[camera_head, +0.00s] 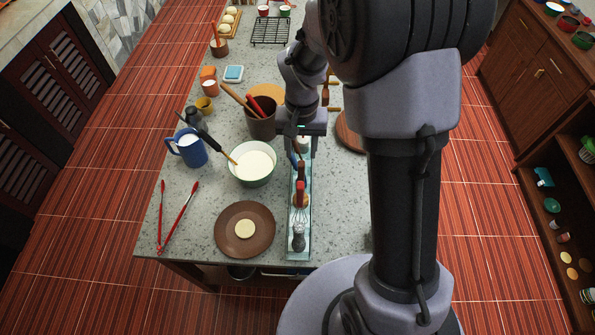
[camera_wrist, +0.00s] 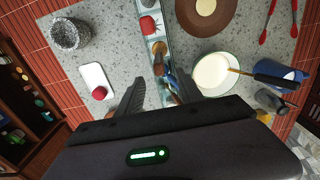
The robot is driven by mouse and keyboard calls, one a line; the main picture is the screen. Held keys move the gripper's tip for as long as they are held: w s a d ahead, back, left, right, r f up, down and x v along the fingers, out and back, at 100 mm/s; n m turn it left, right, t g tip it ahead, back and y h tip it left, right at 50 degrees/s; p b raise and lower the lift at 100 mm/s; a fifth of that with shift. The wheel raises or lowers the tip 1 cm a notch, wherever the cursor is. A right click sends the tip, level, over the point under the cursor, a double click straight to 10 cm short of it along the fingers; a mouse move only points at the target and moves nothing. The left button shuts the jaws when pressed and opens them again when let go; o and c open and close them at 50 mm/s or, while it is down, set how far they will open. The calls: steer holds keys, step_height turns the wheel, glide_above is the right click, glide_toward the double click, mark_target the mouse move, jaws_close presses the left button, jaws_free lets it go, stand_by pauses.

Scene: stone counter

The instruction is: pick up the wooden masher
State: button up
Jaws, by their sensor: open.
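A long narrow glass-like tray (camera_head: 292,247) lies along the counter and holds several tools; it also shows in the wrist view (camera_wrist: 162,10). In the wrist view a brown wooden-looking tool (camera_wrist: 158,48) lies in it beside a red piece (camera_wrist: 148,25); this may be the wooden masher, but its shape is too small to confirm. A blue item and another brown item lie further along, partly between my fingers. My gripper (camera_wrist: 160,92) is open and empty above the tray. In the head view my gripper (camera_head: 301,140) is over the tray's far end, which it partly hides.
A white bowl of batter (camera_head: 255,165), a blue jug (camera_head: 188,148) and a brown plate (camera_head: 244,218) stand left of the tray. A brown crock (camera_head: 261,128) holds long handles. In the wrist view a stone mortar (camera_wrist: 70,33) and a white board (camera_wrist: 97,82) stand left.

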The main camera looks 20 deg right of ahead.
mark_target(301, 162)
steer(key=f, duration=0.6)
steer(key=shift+w+f+b, duration=0.2)
steer(key=shift+f+b, duration=0.15)
steer(key=shift+b, duration=0.05)
steer(key=f, duration=0.5)
steer(key=shift+s+f+b, duration=0.2)
steer(key=shift+f+b, duration=0.1)
steer(key=shift+b, duration=0.1)
jaws_close()
